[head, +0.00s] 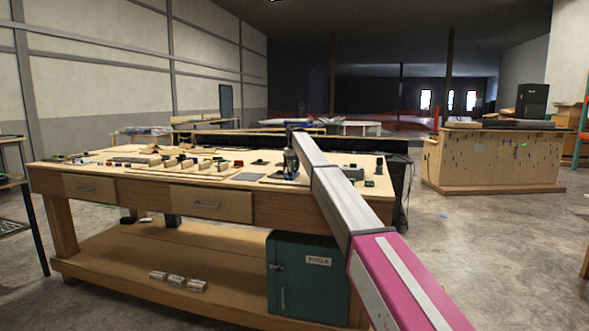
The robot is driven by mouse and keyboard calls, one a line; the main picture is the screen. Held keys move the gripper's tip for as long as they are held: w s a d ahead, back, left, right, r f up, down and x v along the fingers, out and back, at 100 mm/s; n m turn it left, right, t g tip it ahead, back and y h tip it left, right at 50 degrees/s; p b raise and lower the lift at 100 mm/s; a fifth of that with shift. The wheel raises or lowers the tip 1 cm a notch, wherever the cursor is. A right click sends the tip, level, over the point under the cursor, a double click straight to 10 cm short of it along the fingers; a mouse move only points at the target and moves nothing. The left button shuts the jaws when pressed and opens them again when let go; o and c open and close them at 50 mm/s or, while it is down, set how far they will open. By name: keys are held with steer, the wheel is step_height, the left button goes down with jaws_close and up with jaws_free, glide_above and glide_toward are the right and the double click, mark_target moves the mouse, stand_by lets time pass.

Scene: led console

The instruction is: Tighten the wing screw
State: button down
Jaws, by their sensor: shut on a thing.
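My gripper (291,172) is small and dark at the far end of my arm. It points down at the right part of the workbench top (249,177). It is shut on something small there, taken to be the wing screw. The screw itself is too small and too hidden by the gripper to make out. A dark flat plate or board lies on the bench around the gripper. How the screw sits in its part cannot be seen from here.
Several small coloured parts (187,163) lie along the bench top left of my gripper. Small dark blocks (369,183) stand at the bench's right end. A green tool cabinet (309,281) is under the bench. The floor to the right (480,235) is clear.

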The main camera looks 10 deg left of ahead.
steer(key=m, duration=0.6)
steer(key=shift+r+m, duration=0.1)
steer(key=shift+m, duration=0.2)
stand_by(0.5)
steer(key=c, duration=1.1)
jaws_free()
steer(key=shift+c, duration=0.2)
step_height(320, 180, up, 11)
